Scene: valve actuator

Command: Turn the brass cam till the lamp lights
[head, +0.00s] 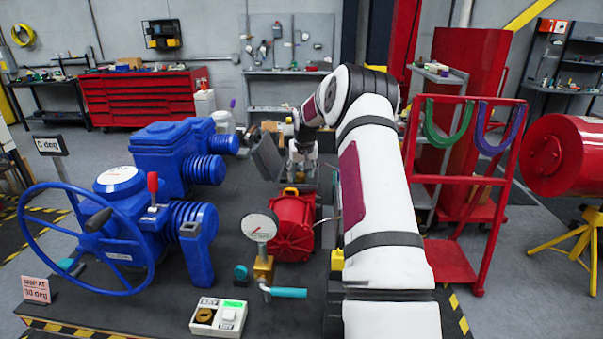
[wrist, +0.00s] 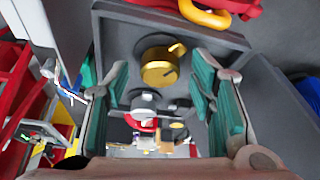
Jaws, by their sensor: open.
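My gripper (wrist: 161,82) is open, with one green-padded finger on each side of the cam in the picture. I see no finger clearly touching the cam. In the head view my gripper (head: 303,158) hangs beside the grey housing (head: 267,155), behind the red drum; the cam is hidden there. I cannot make out a lit lamp on the housing.
A red drum (head: 292,226) with a yellow handle stands in front of the housing. Blue valve actuators with a handwheel (head: 85,240) are at left. A dial gauge (head: 259,226) and a key box (head: 218,318) stand near the bench front. A red rack (head: 465,180) is at right.

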